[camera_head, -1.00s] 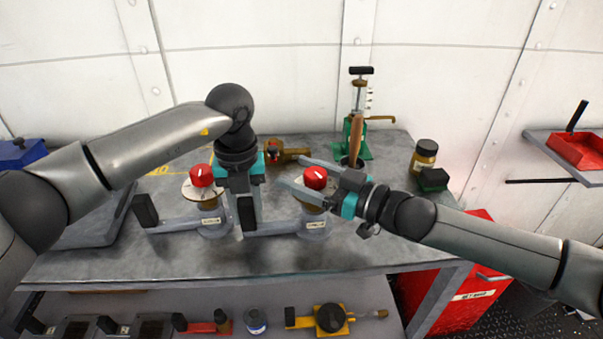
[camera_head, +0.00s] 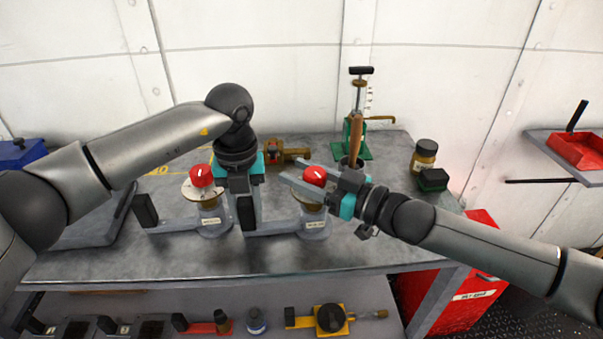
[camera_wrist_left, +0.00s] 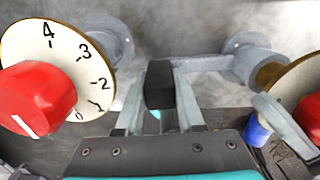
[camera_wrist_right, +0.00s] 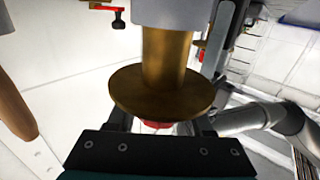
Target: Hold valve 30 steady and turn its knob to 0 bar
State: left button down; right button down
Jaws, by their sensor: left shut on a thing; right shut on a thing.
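Two grey valves with red knobs over round dials stand on the bench; their labels are too small to read. On the right valve (camera_head: 315,225), my right gripper (camera_head: 299,175) is shut on the red knob (camera_head: 314,174), its fingers on either side. The right wrist view shows the underside of its brass dial disc (camera_wrist_right: 162,95), which hides most of the knob. My left gripper (camera_head: 249,212) points down, shut on the black grip (camera_wrist_left: 160,84) of that valve's side handle. The left valve (camera_head: 213,220) stands free; its dial (camera_wrist_left: 65,55) shows numbers 0 to 4. The right valve's pointer reading cannot be told.
A green hand pump (camera_head: 356,140) and a brass fitting (camera_head: 285,153) stand behind the valves. A jar (camera_head: 424,157) and dark green block (camera_head: 433,180) sit at the right. A red bin (camera_head: 455,300) is below right. The front of the bench is clear.

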pick_arm(q)
jog(key=shift+s+d, duration=0.1)
jog(key=shift+d, duration=0.1)
pick_arm(e)
jog(key=shift+a+r+m+t+h, duration=0.1)
jog(key=shift+m+t+h, duration=0.45)
jog(key=shift+t+h, duration=0.1)
jog(key=shift+a+r+m+t+h, duration=0.1)
jog(key=shift+m+t+h, duration=0.45)
jog(key=shift+t, duration=0.1)
jog(key=shift+w+d+m+t+h, duration=0.15)
jog(key=shift+d+m+t+h, duration=0.15)
jog(key=shift+m+t+h, duration=0.6)
jog(key=shift+d+h, duration=0.2)
jog(key=shift+h, duration=0.2)
jog(key=shift+w, duration=0.1)
jog(key=c, duration=0.6)
grip_release()
pick_arm(q)
jog(key=shift+a, duration=0.1)
pick_arm(e)
jog(key=o, duration=0.3)
jog(key=shift+d+f, duration=0.15)
jog(key=shift+d, duration=0.1)
